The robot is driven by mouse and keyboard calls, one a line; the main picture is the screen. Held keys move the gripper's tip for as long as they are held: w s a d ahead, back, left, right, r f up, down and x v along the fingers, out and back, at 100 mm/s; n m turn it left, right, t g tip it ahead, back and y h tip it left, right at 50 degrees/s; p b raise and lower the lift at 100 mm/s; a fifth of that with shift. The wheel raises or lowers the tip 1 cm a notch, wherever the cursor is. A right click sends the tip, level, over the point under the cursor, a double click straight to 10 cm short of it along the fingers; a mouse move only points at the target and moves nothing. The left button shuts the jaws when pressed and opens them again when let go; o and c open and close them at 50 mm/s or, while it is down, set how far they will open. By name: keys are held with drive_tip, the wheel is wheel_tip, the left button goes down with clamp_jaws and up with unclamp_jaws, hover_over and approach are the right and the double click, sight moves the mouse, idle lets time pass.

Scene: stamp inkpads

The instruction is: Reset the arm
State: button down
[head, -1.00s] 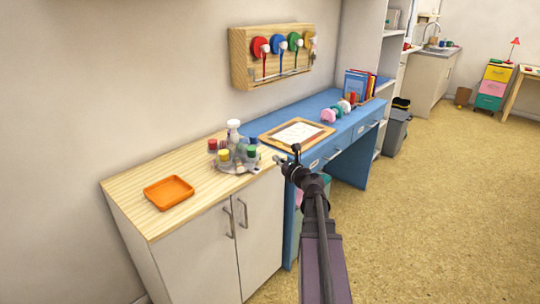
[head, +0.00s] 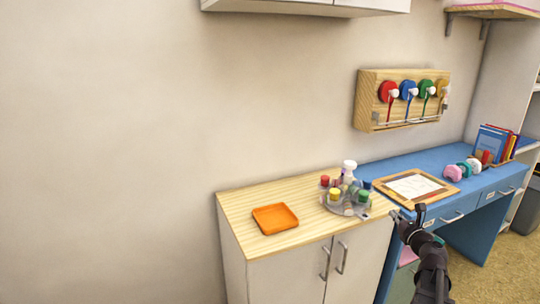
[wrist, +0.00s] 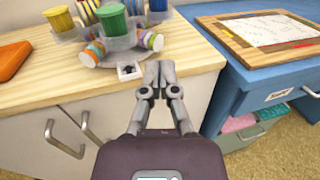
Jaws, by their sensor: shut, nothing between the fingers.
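My gripper (head: 397,214) is at the front edge of the wooden cabinet top, near the gap beside the blue desk. In the wrist view my gripper (wrist: 157,76) has its fingertips together with nothing between them. It points toward the cabinet top (wrist: 60,88), just right of a small white square piece with a dark centre (wrist: 129,71). A round carousel (head: 347,208) of paint jars and bottles with red, yellow, blue and green parts stands behind it on the cabinet.
An orange tray (head: 275,218) lies on the cabinet's left part. A wood-framed board with a white sheet (head: 413,187) lies on the blue desk (head: 400,162). A rack with coloured discs (head: 403,98) hangs on the wall. A wall cupboard (head: 306,5) is overhead.

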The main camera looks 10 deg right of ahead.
drive_tip(key=s+a+f+m+g+h, duration=0.1)
drive_tip(key=a+f+m+g+h, duration=0.45)
drive_tip(key=m, duration=0.95)
drive_tip(key=a+f+m+g+h, duration=0.2)
drive_tip(key=a+f+m+g, duration=0.45)
drive_tip(key=m, duration=0.95)
drive_tip(key=s+a+f+m+g+y, duration=0.35)
drive_tip(key=s+a, duration=0.25)
drive_tip(key=a, duration=0.6)
drive_tip(key=s+a+f+m+g+y, duration=0.2)
drive_tip(key=s+a+g+y, duration=0.3)
drive_tip(key=a, duration=0.6)
wheel_tip(320, 180, up, 22)
drive_tip(key=s+t+h+p, duration=0.1)
drive_tip(key=t+p, duration=0.1)
drive_tip(key=p, duration=2.1)
